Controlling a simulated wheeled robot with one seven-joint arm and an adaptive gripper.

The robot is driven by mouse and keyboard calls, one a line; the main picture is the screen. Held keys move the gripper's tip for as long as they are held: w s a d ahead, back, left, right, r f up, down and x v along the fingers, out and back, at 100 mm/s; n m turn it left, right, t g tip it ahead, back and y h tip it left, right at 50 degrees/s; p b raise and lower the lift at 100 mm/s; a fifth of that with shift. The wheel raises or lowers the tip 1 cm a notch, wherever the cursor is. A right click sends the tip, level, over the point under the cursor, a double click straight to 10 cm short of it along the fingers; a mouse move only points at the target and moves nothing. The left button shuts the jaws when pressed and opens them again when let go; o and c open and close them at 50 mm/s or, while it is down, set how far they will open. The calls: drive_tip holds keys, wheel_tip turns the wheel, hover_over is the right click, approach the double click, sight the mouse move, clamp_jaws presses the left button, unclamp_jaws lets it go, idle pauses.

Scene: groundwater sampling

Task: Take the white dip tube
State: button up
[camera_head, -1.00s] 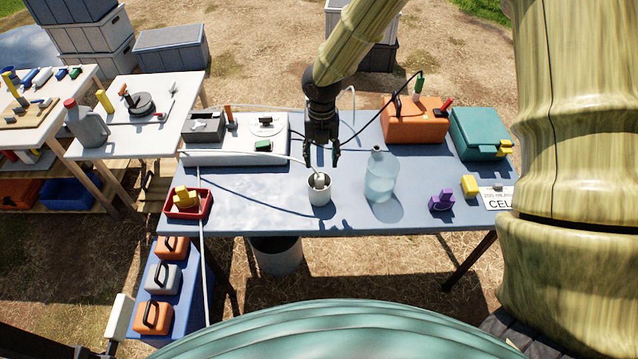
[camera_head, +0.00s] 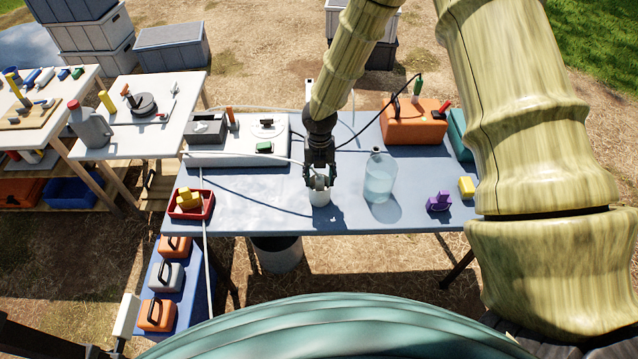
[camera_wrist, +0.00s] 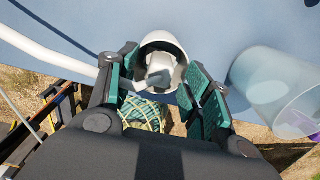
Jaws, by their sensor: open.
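A white cup (camera_head: 320,198) stands near the front edge of the blue table. A pale grey-white piece (camera_wrist: 160,72) stands inside it, and the cup's rim (camera_wrist: 163,38) shows around it in the wrist view. A white tube (camera_head: 262,156) runs from the white unit toward the cup; it also shows in the wrist view (camera_wrist: 45,55). My gripper (camera_head: 319,183) is open just over the cup. In the wrist view its green-padded fingers (camera_wrist: 157,72) lie on either side of the piece. I cannot tell whether they touch it.
A clear bottle (camera_head: 380,178) stands close right of the cup. A red tray (camera_head: 208,208) with a yellow item is at left, and a white unit (camera_head: 215,157) behind it. An orange box (camera_head: 412,128) is at back right, a purple item (camera_head: 439,202) at right. The table between tray and cup is clear.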

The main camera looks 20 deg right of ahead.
drive_tip(key=shift+f, duration=0.35)
drive_tip(key=c, duration=1.1)
drive_tip(key=shift+r, duration=0.15)
